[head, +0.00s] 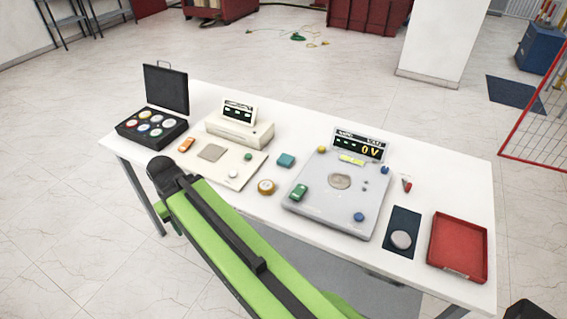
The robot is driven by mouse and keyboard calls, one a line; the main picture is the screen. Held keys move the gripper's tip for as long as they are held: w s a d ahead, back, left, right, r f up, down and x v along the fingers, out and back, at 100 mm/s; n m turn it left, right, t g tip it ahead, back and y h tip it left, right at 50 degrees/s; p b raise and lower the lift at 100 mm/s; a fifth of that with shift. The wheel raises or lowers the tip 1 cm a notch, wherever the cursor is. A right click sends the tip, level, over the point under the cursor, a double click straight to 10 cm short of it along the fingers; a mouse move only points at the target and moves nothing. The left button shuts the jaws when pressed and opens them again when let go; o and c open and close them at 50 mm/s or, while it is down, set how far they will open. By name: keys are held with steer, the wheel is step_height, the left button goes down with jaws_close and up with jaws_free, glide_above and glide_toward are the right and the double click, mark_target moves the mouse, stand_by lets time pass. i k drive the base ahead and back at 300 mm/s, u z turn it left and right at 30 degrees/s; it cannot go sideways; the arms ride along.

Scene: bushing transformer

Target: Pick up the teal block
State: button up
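The teal block (286,160) is a small box lying on the white table, in the gap between the beige device on the left and the grey panel on the right. Nothing touches it from above and its top is in plain sight. My green arm crosses the lower middle of the head view, left of and nearer than the block, ending in a black joint over the table's front left edge. My gripper does not show in this view.
On the white table (205,95) stand a black case (150,127), a beige device (220,155), a grey panel (335,215) with a voltage display (358,146), and a red tray (457,247). A yellow-brown tape roll (266,187) lies near the block. Bare tabletop lies behind the block.

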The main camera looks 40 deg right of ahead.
mark_target(285, 161)
steer(key=i, duration=0.95)
steer(key=u, duration=0.05)
